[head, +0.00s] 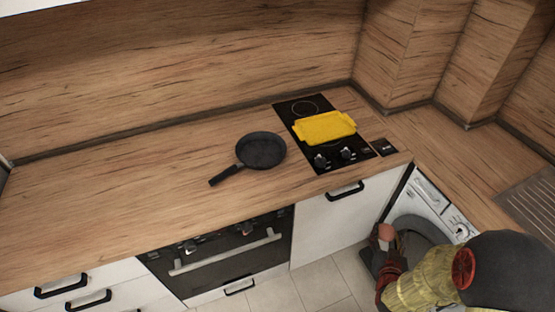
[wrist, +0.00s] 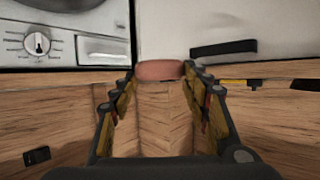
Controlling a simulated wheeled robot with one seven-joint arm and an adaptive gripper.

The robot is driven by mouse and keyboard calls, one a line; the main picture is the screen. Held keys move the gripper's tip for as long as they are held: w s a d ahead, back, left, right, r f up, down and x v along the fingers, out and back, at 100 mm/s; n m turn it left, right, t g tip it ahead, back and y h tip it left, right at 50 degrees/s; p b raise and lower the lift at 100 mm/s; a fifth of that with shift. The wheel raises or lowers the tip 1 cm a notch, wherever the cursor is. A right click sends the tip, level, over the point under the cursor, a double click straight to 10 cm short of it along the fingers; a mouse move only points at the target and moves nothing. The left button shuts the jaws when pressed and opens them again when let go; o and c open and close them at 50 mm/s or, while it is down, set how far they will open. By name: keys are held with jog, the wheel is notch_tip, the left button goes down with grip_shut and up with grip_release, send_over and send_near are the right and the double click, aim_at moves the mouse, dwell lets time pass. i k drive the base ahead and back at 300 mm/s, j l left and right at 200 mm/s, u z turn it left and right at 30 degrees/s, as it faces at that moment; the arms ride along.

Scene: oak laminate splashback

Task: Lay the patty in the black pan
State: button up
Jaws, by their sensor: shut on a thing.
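The black pan (head: 262,150) sits upright on the wooden worktop in the head view, left of the hob, with its handle towards the lower left. It looks empty. My gripper (head: 384,240) is at the lower right, in front of the washing machine and well apart from the pan. It is shut on the reddish-brown patty (head: 387,231). In the wrist view the patty (wrist: 160,70) sits between the two fingertips, with nothing touching it from below that I can see.
A yellow tray (head: 325,127) lies on the black hob (head: 310,108), right of the pan. The worktop (head: 120,185) left of the pan is clear. The white washing machine (head: 432,200), a white cupboard with a black handle (head: 345,190) and the oven (head: 215,255) stand below the worktop.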

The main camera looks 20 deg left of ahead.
aim_at(265, 150)
jog(key=i+l+u, duration=0.15)
jog(key=l+u, duration=0.75)
jog(key=i, duration=0.05)
